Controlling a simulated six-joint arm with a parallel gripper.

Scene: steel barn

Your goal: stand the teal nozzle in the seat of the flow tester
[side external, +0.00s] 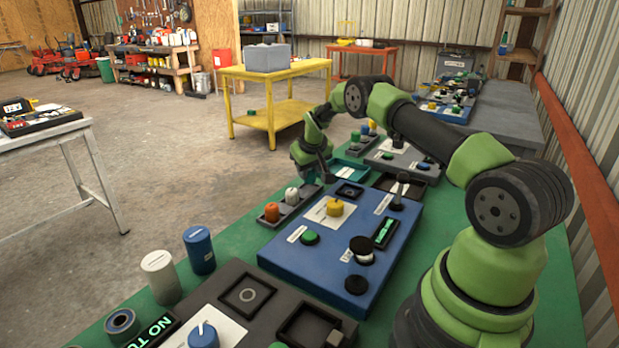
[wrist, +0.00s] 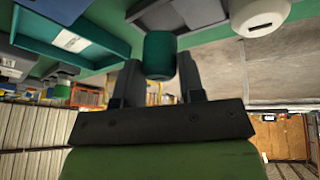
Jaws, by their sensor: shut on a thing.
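The teal nozzle (wrist: 160,55) is a short teal cylinder, held between the two dark fingers of my gripper (wrist: 160,74) in the wrist view. In the side view my gripper (side external: 318,174) is low, just beyond the grey rack with the orange and white nozzles; the nozzle cannot be made out there. The blue panel (side external: 285,262) in the middle of the bench seems to be the flow tester; its label is too small to read. It carries a dark square seat (side external: 348,190) at its far edge, apart from my gripper to the right.
The grey rack (side external: 283,223) holds an orange nozzle (side external: 271,212) and a white nozzle (side external: 292,195). The panel bears a yellow knob (side external: 335,207), a green button (side external: 310,237) and a black-and-white post (side external: 362,248). A teal tray (side external: 353,170) lies behind. Blue (side external: 199,249) and white (side external: 159,276) cylinders stand in front.

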